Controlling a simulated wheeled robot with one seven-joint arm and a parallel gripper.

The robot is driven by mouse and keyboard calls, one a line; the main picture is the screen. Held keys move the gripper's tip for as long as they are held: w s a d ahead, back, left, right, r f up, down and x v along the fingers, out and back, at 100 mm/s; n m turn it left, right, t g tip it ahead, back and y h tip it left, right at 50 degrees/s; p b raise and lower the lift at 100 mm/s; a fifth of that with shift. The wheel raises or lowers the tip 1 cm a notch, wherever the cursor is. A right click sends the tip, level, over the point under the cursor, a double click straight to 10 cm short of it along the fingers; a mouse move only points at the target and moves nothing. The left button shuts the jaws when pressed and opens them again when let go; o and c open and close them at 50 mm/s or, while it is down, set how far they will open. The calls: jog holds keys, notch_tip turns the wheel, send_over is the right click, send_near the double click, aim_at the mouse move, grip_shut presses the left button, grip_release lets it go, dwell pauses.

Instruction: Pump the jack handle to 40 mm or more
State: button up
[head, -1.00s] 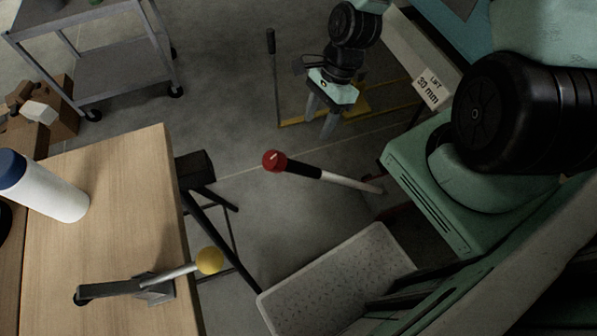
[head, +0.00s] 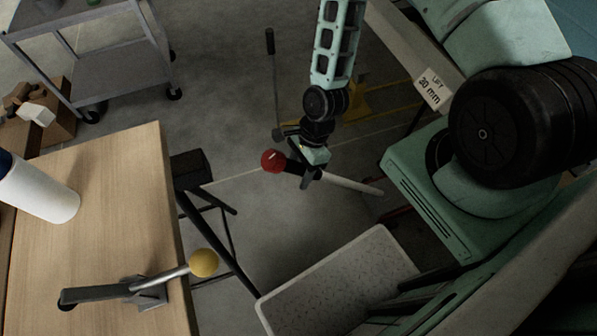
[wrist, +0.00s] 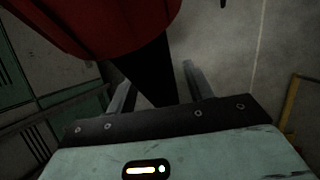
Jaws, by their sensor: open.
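The jack handle has a red knob (head: 272,160), a black grip and a pale rod (head: 348,184) that slopes down to the right beside the green machinery. A sign (head: 431,88) reads LIFT with a small figure, about 20 or 30 mm; I cannot read its first digit surely. My gripper (head: 308,181) is open at the black grip, just right of the knob. In the wrist view, the red knob (wrist: 100,22) fills the top left, and the black grip (wrist: 150,75) runs down between my spread fingers (wrist: 160,88). Contact cannot be told.
A wooden bench (head: 110,220) at left carries a white bottle (head: 38,190) and another lever with a yellow ball (head: 204,263). A speckled tray (head: 335,285) lies below the handle. A grey cart (head: 105,60) stands at the back left. Open floor lies left of the handle.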

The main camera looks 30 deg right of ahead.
jog(key=shift+a+f, duration=0.15)
jog(key=shift+f, duration=0.15)
